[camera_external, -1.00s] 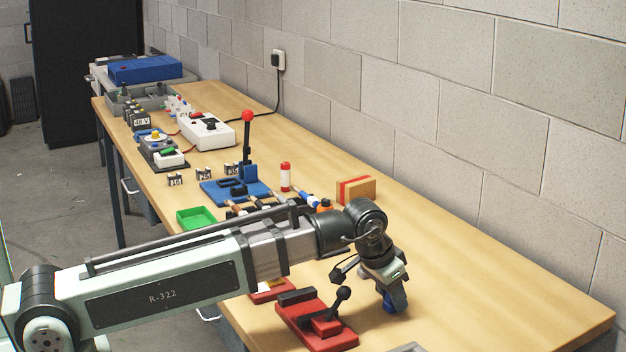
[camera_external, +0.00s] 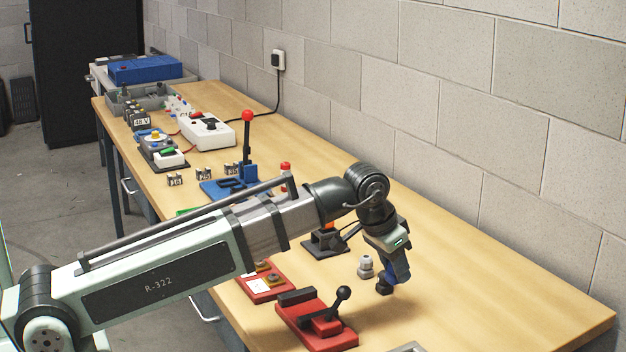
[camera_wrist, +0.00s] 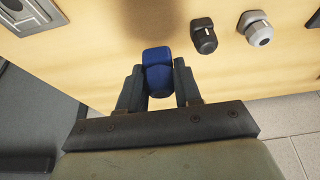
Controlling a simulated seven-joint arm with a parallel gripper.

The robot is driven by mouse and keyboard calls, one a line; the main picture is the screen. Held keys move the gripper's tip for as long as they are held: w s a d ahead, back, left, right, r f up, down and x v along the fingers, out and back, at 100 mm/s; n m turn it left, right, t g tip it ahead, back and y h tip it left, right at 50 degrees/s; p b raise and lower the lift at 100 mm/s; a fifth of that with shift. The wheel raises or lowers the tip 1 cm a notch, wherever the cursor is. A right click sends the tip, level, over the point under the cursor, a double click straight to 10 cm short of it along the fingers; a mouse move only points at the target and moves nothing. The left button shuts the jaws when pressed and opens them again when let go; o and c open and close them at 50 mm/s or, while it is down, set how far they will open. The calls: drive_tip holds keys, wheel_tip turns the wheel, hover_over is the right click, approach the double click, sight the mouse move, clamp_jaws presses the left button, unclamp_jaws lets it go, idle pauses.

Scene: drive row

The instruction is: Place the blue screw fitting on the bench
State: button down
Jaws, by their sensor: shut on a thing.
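My gripper (camera_wrist: 158,88) is shut on the blue screw fitting (camera_wrist: 158,68), which sits between the two dark fingers in the wrist view. In the external view the blue fitting (camera_external: 400,268) shows partly at the gripper's lower end, above the wooden bench (camera_external: 480,285). A soft shadow lies on the bench in front of it in the wrist view.
A black fitting (camera_external: 384,287) and a light grey fitting (camera_external: 366,267) stand on the bench close to my gripper. A red toggle clamp (camera_external: 315,322) lies to the left, with a black stand (camera_external: 325,242) behind. The bench to the right is clear.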

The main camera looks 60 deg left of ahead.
sight(389, 283)
wheel_tip(389, 283, up, 3)
drive_tip(key=shift+f, duration=0.2)
drive_tip(key=s+a+f, duration=0.3)
drive_tip(key=s+a, duration=0.3)
drive_tip(key=s, duration=0.1)
drive_tip(key=w+d+r, duration=0.1)
drive_tip(key=w, duration=0.1)
drive_tip(key=w+d+r, duration=0.1)
drive_tip(key=w+d, duration=0.1)
drive_tip(key=w+d+r, duration=0.1)
drive_tip(key=w+d, duration=0.1)
drive_tip(key=shift+w+d+r, duration=0.2)
drive_tip(key=shift+w+r, duration=0.1)
drive_tip(key=shift+w+d, duration=0.2)
drive_tip(key=shift+d, duration=0.05)
drive_tip(key=shift+f, duration=4.85)
drive_tip(key=shift+f, duration=0.15)
drive_tip(key=c, duration=0.8)
unclamp_jaws()
